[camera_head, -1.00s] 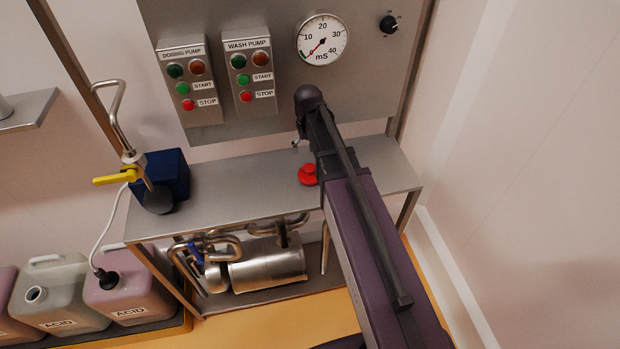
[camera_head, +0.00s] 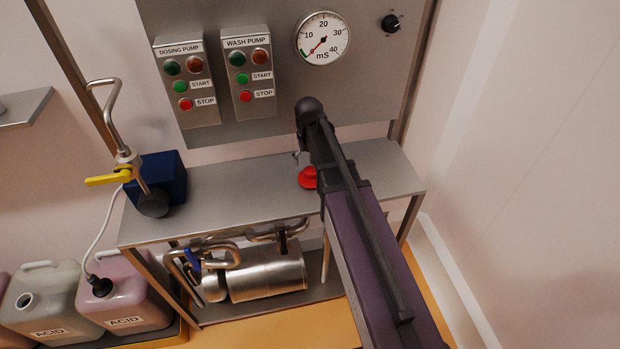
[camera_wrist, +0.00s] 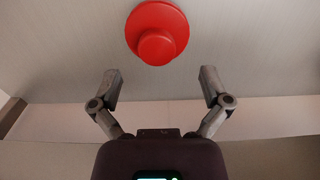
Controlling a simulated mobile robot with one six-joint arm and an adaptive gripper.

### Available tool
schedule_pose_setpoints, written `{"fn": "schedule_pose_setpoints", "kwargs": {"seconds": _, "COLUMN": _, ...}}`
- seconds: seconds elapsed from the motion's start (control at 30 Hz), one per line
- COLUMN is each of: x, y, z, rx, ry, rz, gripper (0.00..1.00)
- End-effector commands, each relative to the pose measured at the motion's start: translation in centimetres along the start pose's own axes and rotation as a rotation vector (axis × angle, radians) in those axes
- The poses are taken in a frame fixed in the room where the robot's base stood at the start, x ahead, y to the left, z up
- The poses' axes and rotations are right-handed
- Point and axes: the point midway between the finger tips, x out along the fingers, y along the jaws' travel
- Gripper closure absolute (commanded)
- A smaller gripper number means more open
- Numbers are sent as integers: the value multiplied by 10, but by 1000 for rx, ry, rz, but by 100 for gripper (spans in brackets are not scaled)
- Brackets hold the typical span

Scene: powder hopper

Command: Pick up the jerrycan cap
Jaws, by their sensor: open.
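The red jerrycan cap (camera_head: 308,178) lies on the steel shelf, partly hidden behind my arm in the head view. In the wrist view the cap (camera_wrist: 157,30) shows as a wide red disc with a smaller round knob, ahead of my fingertips and centred between them. My gripper (camera_wrist: 161,88) is open and empty, its two fingers spread wide. The cap is apart from both fingers. In the head view a fingertip of my gripper (camera_head: 297,157) shows just above the cap; the rest is hidden by my arm.
The steel shelf (camera_head: 230,205) is mostly clear around the cap. A dark blue box (camera_head: 168,175) and a yellow-handled valve (camera_head: 108,179) stand at its left end. A control panel (camera_head: 275,110) rises behind. Acid jerrycans (camera_head: 125,300) stand lower left, one with an open mouth.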

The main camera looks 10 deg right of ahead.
Motion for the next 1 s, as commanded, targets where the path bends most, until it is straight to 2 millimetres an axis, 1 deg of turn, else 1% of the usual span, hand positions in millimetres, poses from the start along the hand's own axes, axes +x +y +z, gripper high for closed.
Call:
{"fn": "schedule_pose_setpoints", "kwargs": {"seconds": 0.27, "x": 9, "y": 1, "z": 0, "rx": 1, "ry": 0, "rz": 0, "gripper": 3}}
{"fn": "schedule_pose_setpoints", "kwargs": {"seconds": 0.8, "x": 48, "y": 4, "z": -1, "rx": 1, "ry": 0, "rz": 0, "gripper": 3}}
{"fn": "schedule_pose_setpoints", "kwargs": {"seconds": 1.0, "x": 53, "y": 5, "z": -1, "rx": 2, "ry": 0, "rz": 0, "gripper": 3}}
